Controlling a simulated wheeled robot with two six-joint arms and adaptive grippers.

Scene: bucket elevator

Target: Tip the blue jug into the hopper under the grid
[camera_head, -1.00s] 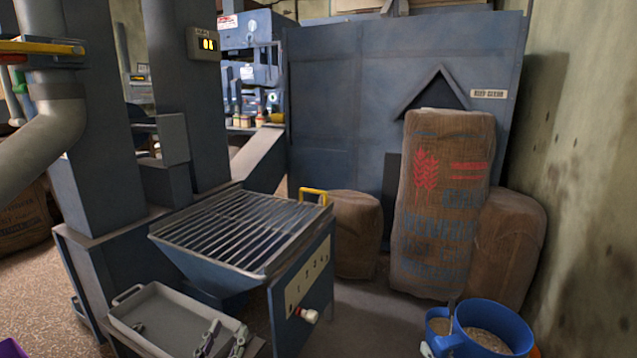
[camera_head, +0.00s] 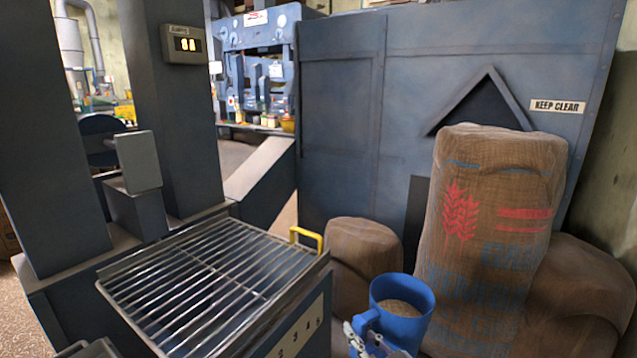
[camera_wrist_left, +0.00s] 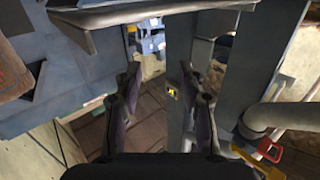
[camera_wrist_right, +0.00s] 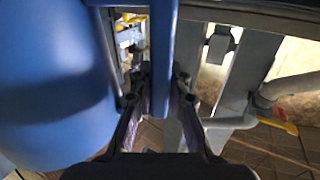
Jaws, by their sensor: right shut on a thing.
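The blue jug (camera_head: 402,308) is upright in the head view, at the lower middle right, with pale brown grain inside near its rim. My right gripper (camera_head: 362,338) is shut on the jug's handle at its left side. In the right wrist view the blue handle (camera_wrist_right: 162,60) runs between the fingers, and the jug's body (camera_wrist_right: 55,85) fills the left. The hopper's metal grid (camera_head: 215,285) lies to the left of the jug, with a yellow handle (camera_head: 306,238) at its far right corner. The hopper below is mostly hidden. My left gripper (camera_wrist_left: 160,85) shows open and empty in its wrist view.
Two dark columns (camera_head: 170,110) rise behind the grid. The space above the grid is clear.

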